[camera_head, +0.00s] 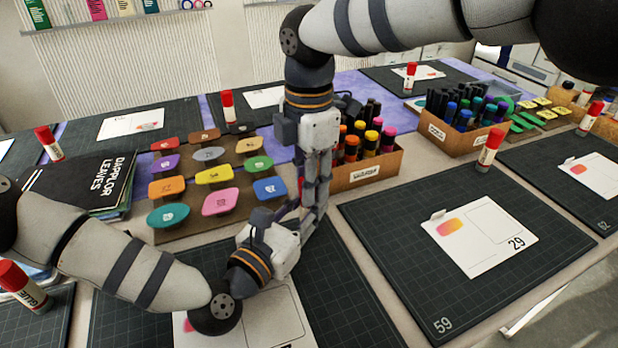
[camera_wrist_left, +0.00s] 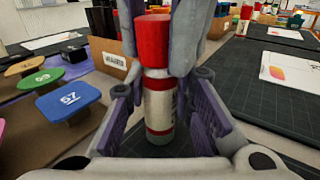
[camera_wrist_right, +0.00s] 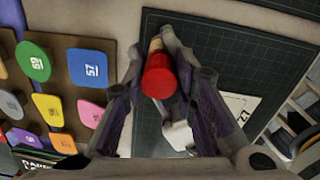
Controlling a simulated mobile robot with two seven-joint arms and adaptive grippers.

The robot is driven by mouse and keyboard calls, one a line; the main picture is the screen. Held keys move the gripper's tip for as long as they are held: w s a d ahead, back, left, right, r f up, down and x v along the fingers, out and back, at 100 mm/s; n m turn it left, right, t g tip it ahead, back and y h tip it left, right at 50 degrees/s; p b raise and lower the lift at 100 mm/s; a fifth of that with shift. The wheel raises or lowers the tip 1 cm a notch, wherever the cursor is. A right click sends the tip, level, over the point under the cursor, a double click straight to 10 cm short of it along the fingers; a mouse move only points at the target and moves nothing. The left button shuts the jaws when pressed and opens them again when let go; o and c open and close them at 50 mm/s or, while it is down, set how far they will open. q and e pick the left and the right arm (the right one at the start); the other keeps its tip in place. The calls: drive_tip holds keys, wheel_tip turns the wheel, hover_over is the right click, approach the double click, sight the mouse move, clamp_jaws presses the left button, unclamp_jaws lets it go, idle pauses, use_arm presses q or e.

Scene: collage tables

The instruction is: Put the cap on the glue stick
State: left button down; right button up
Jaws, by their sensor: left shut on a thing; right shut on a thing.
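The glue stick (camera_wrist_left: 160,105) has a white label and a red lower band. It stands about upright between the fingers of my left gripper (camera_wrist_left: 165,110), which is shut on it. The red cap (camera_wrist_left: 153,40) is directly above the body, roughly in line with it, with a pale strip between them. I cannot tell whether the cap is seated. My right gripper (camera_wrist_right: 160,85) comes down from above and is shut on the cap, which also shows in the right wrist view (camera_wrist_right: 158,77). In the head view both grippers meet near the middle and hide the glue stick.
A board of coloured numbered tiles (camera_head: 290,207) lies to the left of the grippers. A marker box (camera_head: 385,170) stands just behind. A dark mat with a white card (camera_head: 480,238) lies to the right. Other capped glue sticks (camera_head: 490,148) stand around the tables.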

use_arm(q)
drive_tip(key=shift+s+d+r, duration=0.1)
drive_tip(key=shift+d, duration=0.05)
use_arm(e)
drive_tip(key=shift+d+f, duration=0.1)
drive_tip(key=shift+f, duration=0.65)
drive_tip(key=shift+s, duration=0.1)
drive_tip(key=shift+o, duration=0.3)
drive_tip(key=shift+s+f, duration=0.1)
drive_tip(key=shift+f, duration=0.75)
idle(0.4)
drive_tip(key=shift+r, duration=0.15)
drive_tip(key=shift+c, duration=0.2)
drive_tip(key=shift+r, duration=0.4)
use_arm(q)
drive_tip(key=shift+r, duration=0.25)
use_arm(e)
drive_tip(key=shift+w+r, duration=0.2)
drive_tip(key=shift+r, duration=0.25)
drive_tip(key=o, duration=0.9)
drive_tip(key=shift+o, duration=0.2)
